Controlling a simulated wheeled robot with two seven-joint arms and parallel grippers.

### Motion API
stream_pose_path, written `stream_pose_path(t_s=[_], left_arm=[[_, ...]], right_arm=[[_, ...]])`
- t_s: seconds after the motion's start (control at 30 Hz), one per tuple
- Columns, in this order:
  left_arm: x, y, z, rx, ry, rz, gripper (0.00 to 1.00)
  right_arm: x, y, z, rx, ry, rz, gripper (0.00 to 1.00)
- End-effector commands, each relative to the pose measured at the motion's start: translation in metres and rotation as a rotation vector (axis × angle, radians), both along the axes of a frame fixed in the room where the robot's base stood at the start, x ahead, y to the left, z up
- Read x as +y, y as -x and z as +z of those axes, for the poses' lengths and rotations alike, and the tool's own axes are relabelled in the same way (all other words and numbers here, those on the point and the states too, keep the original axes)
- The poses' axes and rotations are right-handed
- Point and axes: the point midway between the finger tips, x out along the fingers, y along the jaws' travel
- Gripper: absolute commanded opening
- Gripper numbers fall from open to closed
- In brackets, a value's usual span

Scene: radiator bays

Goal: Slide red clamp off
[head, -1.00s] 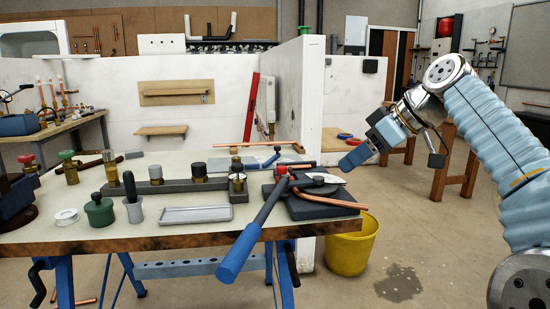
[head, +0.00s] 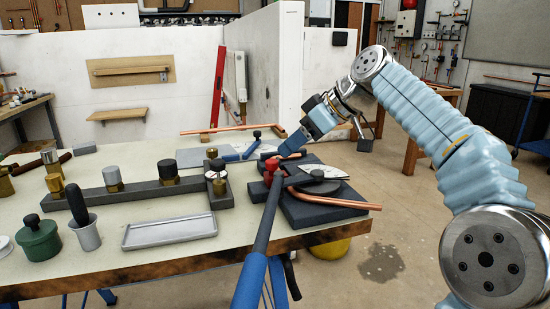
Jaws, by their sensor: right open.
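A small red clamp (head: 271,166) sits at the upper end of the long lever (head: 256,232) of a dark pipe bender (head: 305,212). A copper pipe (head: 335,201) runs through the bender and sticks out past the bench edge. My right gripper (head: 291,146) comes in from the right and hangs up and to the right of the red clamp. It appears apart from the clamp, open and empty; its blue finger points down and left. How far it is above the bender is hard to tell. My left gripper is not in view.
The bench (head: 168,259) also holds a grey tray (head: 168,230), a dark bar with fittings (head: 138,193), a green pot (head: 38,241) and a copper pipe (head: 232,129) at the back. The blue-handled lever overhangs the front edge. A yellow bucket (head: 330,249) stands below.

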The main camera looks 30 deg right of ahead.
Motion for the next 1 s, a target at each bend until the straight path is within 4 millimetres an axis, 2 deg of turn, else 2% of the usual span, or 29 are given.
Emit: stream_pose_path(t_s=[0.1, 0.3, 0.7, 0.77, 1.0], left_arm=[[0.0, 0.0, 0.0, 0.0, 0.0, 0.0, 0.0], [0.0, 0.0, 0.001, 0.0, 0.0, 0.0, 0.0], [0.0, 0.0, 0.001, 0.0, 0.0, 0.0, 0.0], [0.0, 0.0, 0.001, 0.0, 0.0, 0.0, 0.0], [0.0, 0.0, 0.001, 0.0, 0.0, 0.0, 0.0]], right_arm=[[0.011, -0.016, -0.02, 0.003, 0.0, 0.003, 0.56], [0.022, -0.035, -0.041, 0.002, 0.0, 0.001, 0.56], [0.025, -0.041, -0.048, 0.0, 0.0, 0.0, 0.56], [0.025, -0.041, -0.048, 0.0, 0.0, 0.0, 0.5], [0.025, -0.041, -0.048, 0.0, 0.0, 0.0, 0.13]])
